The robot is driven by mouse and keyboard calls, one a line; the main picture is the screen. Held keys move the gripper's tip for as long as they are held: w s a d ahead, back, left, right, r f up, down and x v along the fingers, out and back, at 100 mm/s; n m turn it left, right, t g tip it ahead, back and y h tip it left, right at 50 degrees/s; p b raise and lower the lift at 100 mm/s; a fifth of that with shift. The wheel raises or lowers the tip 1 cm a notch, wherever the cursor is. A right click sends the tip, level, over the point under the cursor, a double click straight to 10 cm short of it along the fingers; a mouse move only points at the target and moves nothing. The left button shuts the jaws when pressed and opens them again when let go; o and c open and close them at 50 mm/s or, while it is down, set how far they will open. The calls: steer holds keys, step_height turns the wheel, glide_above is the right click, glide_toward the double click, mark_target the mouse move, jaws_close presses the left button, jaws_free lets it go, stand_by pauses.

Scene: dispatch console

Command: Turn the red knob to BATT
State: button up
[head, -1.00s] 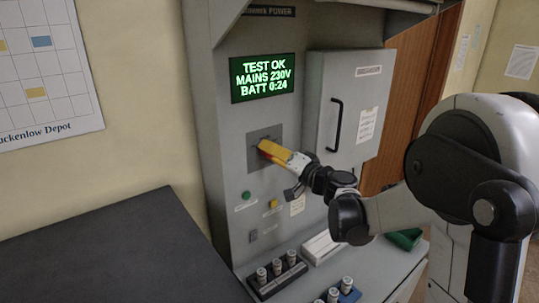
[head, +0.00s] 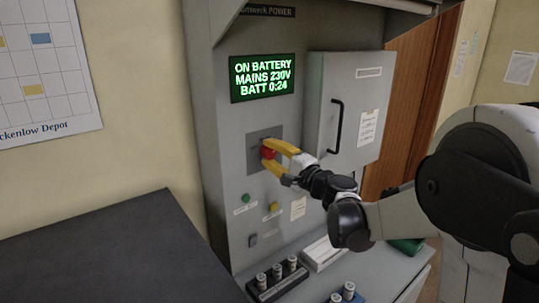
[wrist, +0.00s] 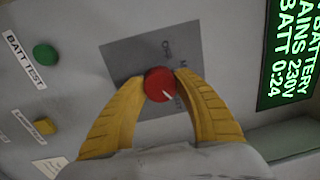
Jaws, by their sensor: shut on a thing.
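The red knob (wrist: 159,84) sits on a grey square plate (wrist: 126,58) on the console front. My gripper (wrist: 160,88) is shut on the knob, with one yellow finger on either side. In the wrist view the knob's white mark points to the lower right, towards a label partly hidden by a finger. The "Off" label shows at the upper side of the plate. In the head view the knob (head: 267,154) shows between my fingers. The green display (head: 262,78) reads ON BATTERY, MAINS 230V, BATT 0:24.
A green BATT TEST button (wrist: 46,54) and a yellow button (wrist: 44,125) are beside the plate. A grey cabinet door with a black handle (head: 335,125) stands right of the knob. Racks of small cylinders (head: 277,276) are on the ledge below.

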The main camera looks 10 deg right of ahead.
stand_by(0.3)
steer(key=o, duration=1.2)
steer(key=shift+s, duration=0.1)
steer(key=v, duration=1.1)
steer(key=shift+s+d, duration=0.2)
steer(key=shift+s, duration=0.15)
